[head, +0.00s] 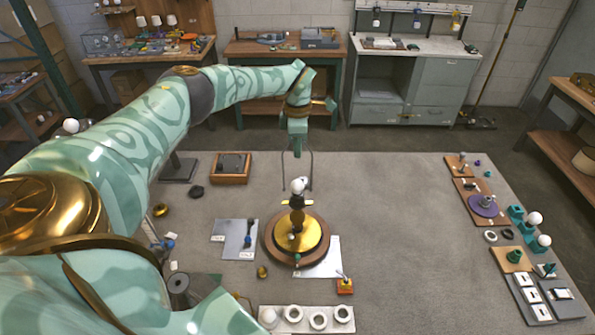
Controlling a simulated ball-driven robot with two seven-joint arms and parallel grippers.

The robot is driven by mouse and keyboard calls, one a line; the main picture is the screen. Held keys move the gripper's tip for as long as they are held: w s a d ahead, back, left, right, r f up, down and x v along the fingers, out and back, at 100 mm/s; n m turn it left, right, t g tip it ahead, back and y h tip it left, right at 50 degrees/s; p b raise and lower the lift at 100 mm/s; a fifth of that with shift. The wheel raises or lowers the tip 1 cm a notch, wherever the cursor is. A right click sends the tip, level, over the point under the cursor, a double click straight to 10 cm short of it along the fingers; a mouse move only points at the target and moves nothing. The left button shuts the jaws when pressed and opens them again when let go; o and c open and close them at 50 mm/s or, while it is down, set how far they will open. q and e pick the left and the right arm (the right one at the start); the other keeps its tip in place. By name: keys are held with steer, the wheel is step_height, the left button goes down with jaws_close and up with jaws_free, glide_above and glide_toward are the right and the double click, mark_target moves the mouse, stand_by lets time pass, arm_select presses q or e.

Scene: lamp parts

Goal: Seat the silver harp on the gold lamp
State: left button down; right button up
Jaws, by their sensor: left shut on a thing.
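The gold lamp (288,237) stands upright on a round wooden turntable (269,248) near the middle of the table, with a white bulb (297,186) at its top. My left gripper (297,152) reaches in from the upper left and is above the lamp. It is shut on the silver harp (312,166), whose thin legs hang down on both sides of the bulb. I cannot tell whether the leg ends touch the lamp. My right gripper is not in view.
A wooden tray (231,179) with a dark block lies left of the lamp. A grey plate (220,241) and a white sheet (326,262) lie nearby. A white rack of rings (281,326) is at the front. Several boards of parts line the right edge. The table between is clear.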

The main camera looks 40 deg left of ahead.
arm_select(q)
steer(key=shift+f+b, duration=0.9)
steer(key=shift+f, duration=0.85)
steer(key=shift+f+b, duration=0.35)
steer(key=shift+f, duration=0.85)
stand_by(0.9)
steer(key=c, duration=1.2)
jaws_free()
steer(key=shift+c, duration=0.2)
step_height(320, 180, up, 16)
steer(key=shift+r+b, duration=0.15)
steer(key=shift+b, duration=0.6)
